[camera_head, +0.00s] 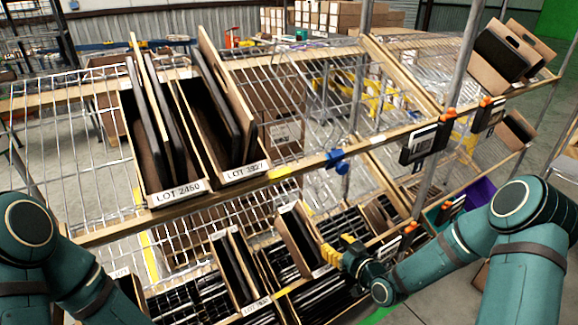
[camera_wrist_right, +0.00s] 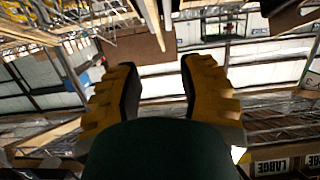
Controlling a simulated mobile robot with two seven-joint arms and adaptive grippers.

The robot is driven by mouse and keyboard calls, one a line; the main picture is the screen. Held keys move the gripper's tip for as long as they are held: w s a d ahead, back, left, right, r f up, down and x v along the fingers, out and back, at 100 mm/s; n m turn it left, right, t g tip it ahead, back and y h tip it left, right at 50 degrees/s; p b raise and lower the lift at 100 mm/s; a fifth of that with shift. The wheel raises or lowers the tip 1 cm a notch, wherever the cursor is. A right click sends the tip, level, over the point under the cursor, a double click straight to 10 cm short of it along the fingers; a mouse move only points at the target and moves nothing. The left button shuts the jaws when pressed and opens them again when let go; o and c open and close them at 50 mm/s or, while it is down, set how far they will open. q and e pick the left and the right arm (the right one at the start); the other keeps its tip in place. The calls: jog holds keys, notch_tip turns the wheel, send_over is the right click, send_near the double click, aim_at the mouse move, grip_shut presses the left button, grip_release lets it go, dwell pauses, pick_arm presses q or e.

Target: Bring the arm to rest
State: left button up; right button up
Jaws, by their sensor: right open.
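My right arm (camera_head: 455,250) comes in from the right, bent at the elbow. Its gripper (camera_head: 338,250) has yellow fingers and is in front of the lower shelf, beside a tilted carton (camera_head: 298,240). In the right wrist view the two fingers of the gripper (camera_wrist_right: 160,85) are spread apart with nothing between them. My left arm (camera_head: 65,265) shows at the lower left; its gripper is out of view.
A wire rack with a wooden front rail (camera_head: 110,232) spans the view. Tilted cartons labelled LOT (camera_head: 180,194) hold dark flat items on its upper shelf. More cartons (camera_head: 235,265) fill the lower shelf. Black devices (camera_head: 419,145) and a blue clamp (camera_head: 337,160) are on the rail.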

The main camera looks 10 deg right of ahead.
jog(key=s+a+f+m+g, duration=0.3)
jog(key=s+a+f+g, duration=0.35)
jog(key=a+f, duration=0.2)
jog(key=s+a+f+m+g, duration=0.1)
jog(key=s+a+f+g, duration=0.1)
jog(key=s, duration=0.5)
jog(key=s+a+f+m+g+h, duration=0.1)
jog(key=s+a+f+g, duration=0.1)
jog(key=s, duration=0.6)
jog(key=shift+a+f+m+g+h, duration=0.15)
jog(key=shift+a+m+g+h, duration=0.15)
jog(key=shift+a+g, duration=0.8)
